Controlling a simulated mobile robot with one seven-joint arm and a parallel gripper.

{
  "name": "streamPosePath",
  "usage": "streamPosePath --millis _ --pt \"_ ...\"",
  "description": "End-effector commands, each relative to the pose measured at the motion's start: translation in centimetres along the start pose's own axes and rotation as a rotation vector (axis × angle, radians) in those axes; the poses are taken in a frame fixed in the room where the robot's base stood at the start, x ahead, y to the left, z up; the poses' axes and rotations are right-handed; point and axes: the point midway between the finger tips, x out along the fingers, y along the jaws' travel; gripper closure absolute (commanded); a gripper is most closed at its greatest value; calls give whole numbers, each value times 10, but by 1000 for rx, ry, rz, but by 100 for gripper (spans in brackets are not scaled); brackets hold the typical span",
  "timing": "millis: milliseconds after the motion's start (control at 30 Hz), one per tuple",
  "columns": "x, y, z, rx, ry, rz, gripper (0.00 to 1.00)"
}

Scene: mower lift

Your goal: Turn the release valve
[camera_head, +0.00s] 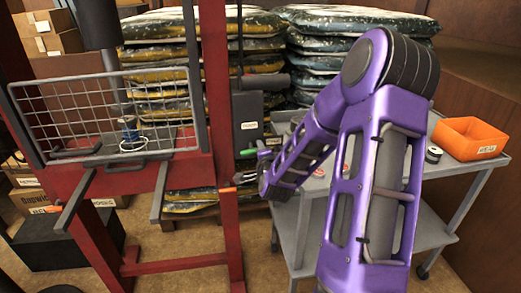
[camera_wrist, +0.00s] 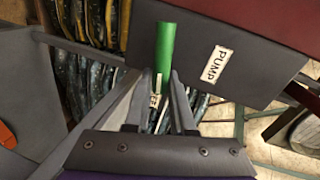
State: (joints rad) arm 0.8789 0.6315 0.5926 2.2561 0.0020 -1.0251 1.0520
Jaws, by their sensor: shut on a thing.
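The dark grey pump box (camera_head: 247,112), labelled PUMP, stands beside the red lift frame in the head view. It also fills the upper right of the wrist view (camera_wrist: 205,45). A green bar (camera_wrist: 165,48), which looks like the release valve's handle, stands out at the box's left edge in the wrist view. My gripper (camera_wrist: 163,82) is shut on the lower end of this green bar, a finger on each side. A small label shows between the fingers. In the head view my gripper (camera_head: 247,165) is small, below the pump box, and the grip is hard to make out.
A grey cart (camera_head: 440,200) with an orange bin (camera_head: 468,137) stands on the right, beside and behind my arm. Stacked sacks (camera_head: 355,22) fill the back.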

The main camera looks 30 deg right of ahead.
Motion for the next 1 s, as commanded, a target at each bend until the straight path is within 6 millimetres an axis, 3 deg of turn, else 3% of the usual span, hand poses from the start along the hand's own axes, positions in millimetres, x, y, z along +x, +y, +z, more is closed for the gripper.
streamPosePath --millis 333,867,900,1000 --pt "1 2 0 131 -25 -4 100" --pt "2 3 0 152 -29 -4 100" --pt "2 3 0 152 -29 -4 72" --pt "1 3 0 152 -30 -4 54"
